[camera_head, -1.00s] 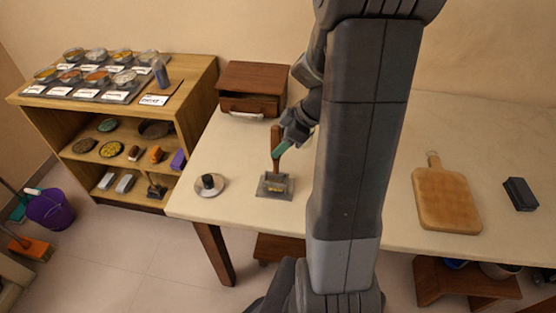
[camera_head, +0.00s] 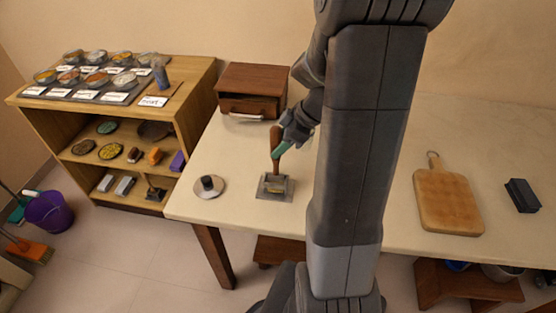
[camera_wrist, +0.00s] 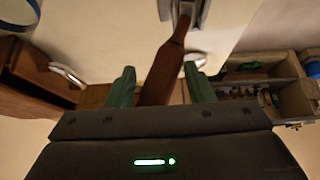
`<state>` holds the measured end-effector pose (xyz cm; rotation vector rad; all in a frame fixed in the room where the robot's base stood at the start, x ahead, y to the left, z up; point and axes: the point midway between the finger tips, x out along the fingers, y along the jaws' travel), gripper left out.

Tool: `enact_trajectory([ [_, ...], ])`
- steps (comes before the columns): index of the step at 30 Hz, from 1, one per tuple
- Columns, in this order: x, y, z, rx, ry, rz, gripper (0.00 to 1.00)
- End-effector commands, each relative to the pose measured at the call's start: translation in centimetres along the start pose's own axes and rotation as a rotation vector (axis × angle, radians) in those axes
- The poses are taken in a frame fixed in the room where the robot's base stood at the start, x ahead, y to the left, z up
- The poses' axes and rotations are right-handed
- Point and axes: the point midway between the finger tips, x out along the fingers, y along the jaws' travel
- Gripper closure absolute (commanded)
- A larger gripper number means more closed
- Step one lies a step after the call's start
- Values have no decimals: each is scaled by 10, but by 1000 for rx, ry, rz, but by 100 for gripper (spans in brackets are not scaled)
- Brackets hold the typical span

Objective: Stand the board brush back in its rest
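The board brush (camera_head: 275,143) has a brown wooden handle and stands about upright, its head down at the grey rest (camera_head: 288,191) on the table. In the wrist view, the handle (camera_wrist: 165,68) runs between my two green fingertips toward the grey rest (camera_wrist: 200,12) at the top. My gripper (camera_head: 290,146) is at the handle's upper part, right of it in the head view. In the wrist view, my gripper (camera_wrist: 160,88) is open, with a visible gap to the handle on the left and a smaller one on the right. How the head sits in the rest is too small to tell.
A round metal piece with a black knob (camera_head: 208,187) stands left of the rest. A wooden drawer box (camera_head: 252,85) is behind. A cutting board (camera_head: 448,200) and a dark block (camera_head: 522,195) lie at the right. A shelf unit (camera_head: 190,100) adjoins the table's left.

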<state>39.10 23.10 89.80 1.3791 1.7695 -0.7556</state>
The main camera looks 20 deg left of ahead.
Motion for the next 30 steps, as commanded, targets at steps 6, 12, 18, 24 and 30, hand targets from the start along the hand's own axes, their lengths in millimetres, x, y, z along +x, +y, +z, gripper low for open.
enact_trajectory([
  [6, 0, 1, 0, -1, -1, 3, 100],
  [12, 0, 0, 0, -1, -1, 2, 100],
  [18, -4, 0, -3, -1, 0, 1, 100],
  [24, -13, 0, -9, -1, 1, 3, 100],
  [30, -17, 0, -11, -1, 0, 2, 100],
])
